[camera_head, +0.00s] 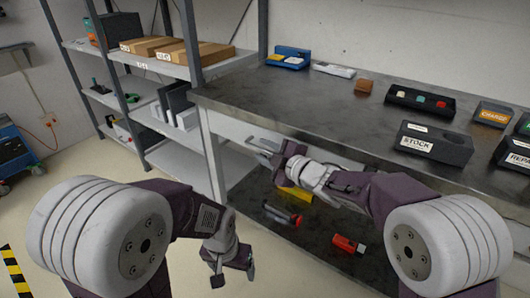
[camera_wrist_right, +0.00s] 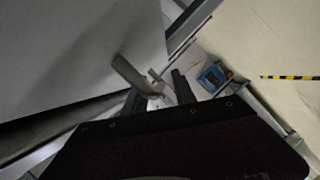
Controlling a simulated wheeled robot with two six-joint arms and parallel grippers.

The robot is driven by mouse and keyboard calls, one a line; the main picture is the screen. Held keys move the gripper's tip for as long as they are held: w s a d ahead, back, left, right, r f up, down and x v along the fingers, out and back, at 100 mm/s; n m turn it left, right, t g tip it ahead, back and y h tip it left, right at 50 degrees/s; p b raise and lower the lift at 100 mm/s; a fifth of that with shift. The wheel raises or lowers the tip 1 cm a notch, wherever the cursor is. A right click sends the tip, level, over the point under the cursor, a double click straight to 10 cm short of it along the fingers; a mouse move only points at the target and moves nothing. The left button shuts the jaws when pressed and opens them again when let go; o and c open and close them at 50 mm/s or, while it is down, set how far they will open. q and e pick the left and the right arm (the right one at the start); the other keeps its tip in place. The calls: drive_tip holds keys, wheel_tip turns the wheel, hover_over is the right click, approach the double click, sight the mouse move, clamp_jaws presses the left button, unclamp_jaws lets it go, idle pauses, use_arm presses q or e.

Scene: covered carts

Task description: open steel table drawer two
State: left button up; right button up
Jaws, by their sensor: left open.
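The steel table (camera_head: 330,105) has a dark metal top, with a pale front panel (camera_head: 232,124) below its edge. I cannot make out separate drawers or say which is drawer two. My right gripper (camera_head: 265,152) is in front of this panel, its fingers apart. Contact with a handle cannot be told. My left gripper (camera_head: 230,272) is open and empty, low over the floor, away from the table.
Dark bins, including one marked STOCK (camera_head: 432,142), stand on the table top. A lower shelf holds a red item (camera_head: 347,244). A grey shelving rack (camera_head: 165,65) with cardboard boxes stands at the left. Floor between rack and table front is clear.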

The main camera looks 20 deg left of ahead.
clamp_jaws()
idle(1.3)
